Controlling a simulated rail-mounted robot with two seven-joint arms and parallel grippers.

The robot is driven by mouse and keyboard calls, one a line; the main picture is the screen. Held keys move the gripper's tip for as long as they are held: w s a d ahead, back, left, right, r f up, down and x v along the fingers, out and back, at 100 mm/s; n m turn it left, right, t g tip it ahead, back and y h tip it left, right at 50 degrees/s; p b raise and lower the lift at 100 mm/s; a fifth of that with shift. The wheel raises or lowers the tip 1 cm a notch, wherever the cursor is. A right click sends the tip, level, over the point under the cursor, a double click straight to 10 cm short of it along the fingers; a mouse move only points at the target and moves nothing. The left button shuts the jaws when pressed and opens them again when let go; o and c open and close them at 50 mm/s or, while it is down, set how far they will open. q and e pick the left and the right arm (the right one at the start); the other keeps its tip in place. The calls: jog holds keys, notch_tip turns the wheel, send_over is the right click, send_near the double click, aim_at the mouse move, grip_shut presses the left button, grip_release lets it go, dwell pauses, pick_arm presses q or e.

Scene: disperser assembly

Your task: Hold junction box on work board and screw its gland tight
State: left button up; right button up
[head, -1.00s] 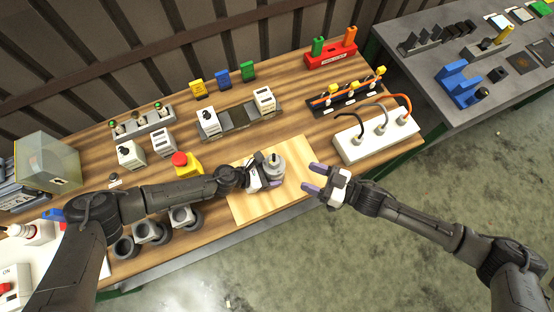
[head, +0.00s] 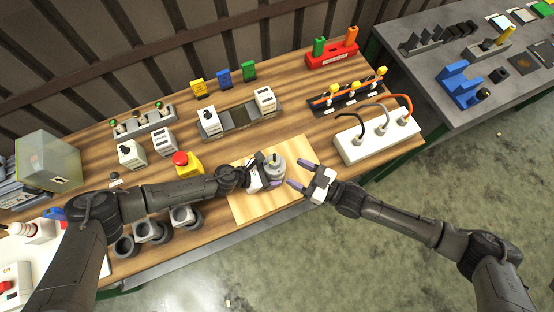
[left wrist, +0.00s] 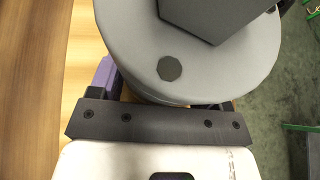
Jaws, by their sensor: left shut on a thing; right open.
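The junction box is a round grey body (head: 276,172) on the pale wooden work board (head: 250,207), with a small gland (head: 273,158) on its top. My left gripper (head: 268,179) is shut on the junction box at its near left side. In the left wrist view the box (left wrist: 220,65) fills the upper part, with a dark angular piece (left wrist: 215,15) on top. The fingers are mostly hidden under the box there. My right gripper (head: 297,175) is open and empty, just right of the box, its fingertips pointing at it and apart from it.
A white block with cables (head: 375,140) stands right of the board. A rail with white modules (head: 238,117) is behind. The board's front part is bare.

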aim_at(279, 164)
jog(key=shift+x, duration=3.55)
jog(key=c, duration=0.9)
jog(key=shift+s+a+r+m+t, duration=0.15)
jog(key=shift+a+m+t, duration=0.2)
jog(key=shift+t, duration=0.25)
jog(key=shift+c, duration=0.2)
jog(key=shift+m+t+h, duration=0.3)
jog(key=shift+m+h, duration=0.05)
jog(key=shift+h, duration=0.05)
jog(key=shift+d+h, duration=0.2)
jog(key=shift+h, duration=0.1)
jog(key=o, duration=0.9)
jog(key=shift+d, duration=0.1)
jog(key=shift+o, duration=0.2)
jog(key=v, duration=1.2)
